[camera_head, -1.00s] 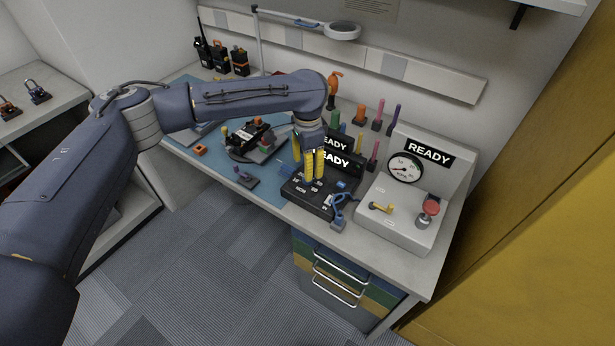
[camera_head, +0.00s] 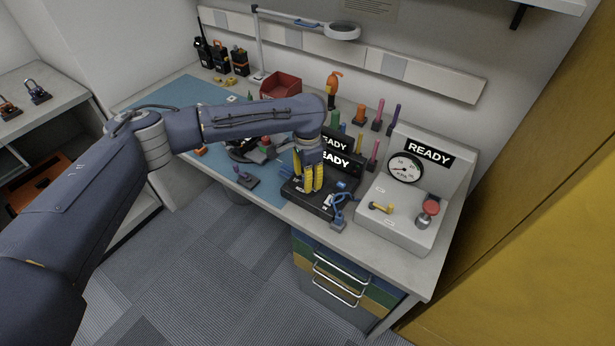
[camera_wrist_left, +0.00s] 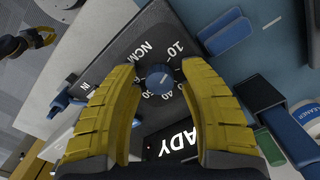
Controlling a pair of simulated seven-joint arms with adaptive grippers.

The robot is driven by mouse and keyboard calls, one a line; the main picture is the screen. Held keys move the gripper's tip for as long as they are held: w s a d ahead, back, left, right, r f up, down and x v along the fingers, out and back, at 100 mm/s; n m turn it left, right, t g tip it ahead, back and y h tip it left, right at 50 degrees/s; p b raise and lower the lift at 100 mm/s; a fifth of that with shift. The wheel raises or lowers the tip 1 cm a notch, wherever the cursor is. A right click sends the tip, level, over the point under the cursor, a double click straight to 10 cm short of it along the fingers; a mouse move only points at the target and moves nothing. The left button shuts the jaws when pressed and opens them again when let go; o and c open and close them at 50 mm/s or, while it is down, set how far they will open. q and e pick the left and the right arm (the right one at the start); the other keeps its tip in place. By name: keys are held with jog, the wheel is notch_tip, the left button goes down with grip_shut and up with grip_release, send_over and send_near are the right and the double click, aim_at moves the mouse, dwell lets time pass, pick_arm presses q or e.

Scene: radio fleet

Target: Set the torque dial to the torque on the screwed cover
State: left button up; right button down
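The torque dial is a small blue knob (camera_wrist_left: 160,78) on a black unit (camera_head: 301,196), ringed by white numbers and marked NCM. My left gripper (camera_wrist_left: 160,70) points down over it, its yellow fingers one on each side. They look apart from the knob, with gaps showing. In the head view the left gripper (camera_head: 307,178) hides the knob. A dark assembly (camera_head: 240,150) on the blue mat is partly hidden behind my forearm; I cannot read any torque on a cover. My right gripper seems to show small at the wrist view's upper left (camera_wrist_left: 45,37); its opening is unclear.
Lit READY displays (camera_head: 333,160) stand behind the unit. A grey test box (camera_head: 402,215) with gauge, yellow lever and red knob is at right. A blue cable (camera_head: 340,208) lies between. Upright coloured tools (camera_head: 377,115) and a red bin (camera_head: 281,86) stand behind.

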pick_arm(q)
grip_shut()
jog(key=shift+m, duration=0.3)
jog(key=m, duration=0.3)
jog(key=shift+m, duration=2.6)
jog(key=shift+o, duration=1.1)
grip_release()
